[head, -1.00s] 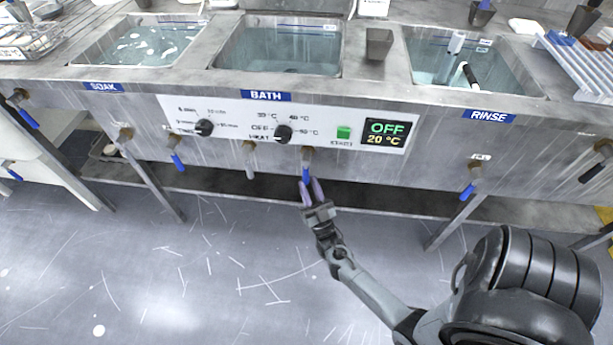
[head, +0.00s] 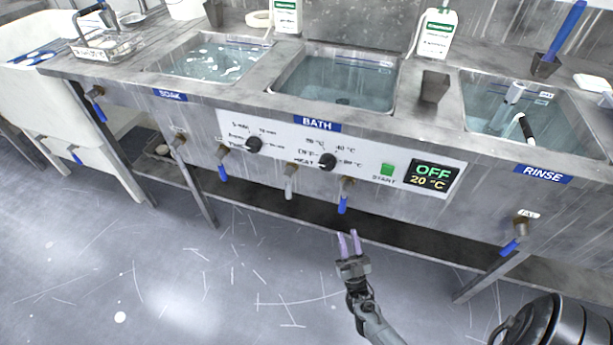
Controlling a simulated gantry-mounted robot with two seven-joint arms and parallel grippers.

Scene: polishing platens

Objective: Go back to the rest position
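My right gripper (head: 348,243) is in front of the sink bench, below the blue-handled tap (head: 344,199) under the bath panel. Its two purple fingertips point up at the tap, with a visible gap between them and nothing held. It appears apart from the tap handle. The tap's blue handle hangs down. My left gripper is not in view. The bath control panel (head: 280,145) has two black knobs, a green start button (head: 387,169) and a display (head: 431,178) reading OFF and 20 °C.
The bench holds a soak basin (head: 213,60), a bath basin (head: 335,84) and a rinse basin (head: 520,112). A rinse tap (head: 516,238) and other taps stick out along the front. A wire basket (head: 103,40) stands at the back left.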

